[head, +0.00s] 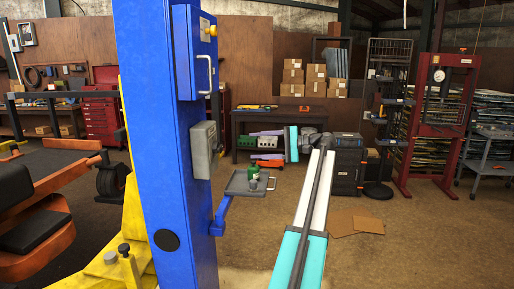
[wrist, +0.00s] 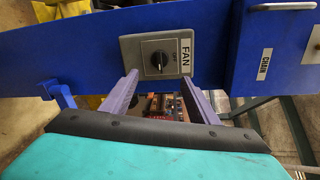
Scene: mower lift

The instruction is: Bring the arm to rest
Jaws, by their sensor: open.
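My gripper (head: 252,145) is at the end of my arm in the head view, its two purple fingers pointing left toward the blue post (head: 160,150). In the wrist view my gripper (wrist: 159,77) shows its fingers spread apart with nothing held between them. A grey switch box (wrist: 156,54) with a black knob and a FAN label sits on the blue post beyond the fingertips. The same grey box (head: 204,150) shows edge-on in the head view, with a gap between it and the fingers.
A blue cabinet (head: 195,52) with a handle is above the switch box. A small tray (head: 237,189) holding a green item juts from the post below my gripper. A workbench (head: 245,115) and boxes stand behind.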

